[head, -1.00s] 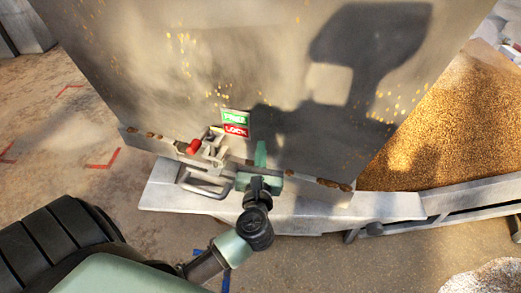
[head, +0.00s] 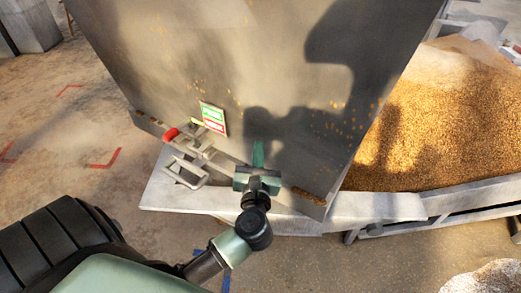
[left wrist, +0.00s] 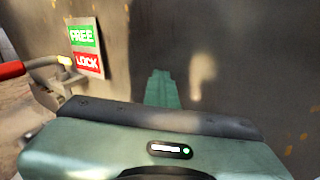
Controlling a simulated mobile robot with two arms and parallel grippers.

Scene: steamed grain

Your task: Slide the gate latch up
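The gate latch has a red handle (head: 170,135) and a metal bracket with a loop, low on the grey gate panel (head: 270,60). A green-and-red FREE/LOCK label (head: 213,117) is just above it. In the left wrist view, the red handle (left wrist: 12,70) is at the left edge, near the label (left wrist: 86,48). My left gripper (head: 257,155) is right of the latch and apart from the handle, at the panel's lower edge. Its green fingers (left wrist: 160,88) appear together, with nothing seen between them. Whether the tips touch the panel is unclear. My right gripper is not in view.
A bin of golden grain (head: 440,120) lies to the right behind the panel. A pale metal ledge (head: 380,207) runs below it. Open concrete floor with red corner marks (head: 105,160) is at the left. A pale heap (head: 490,280) is at the lower right.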

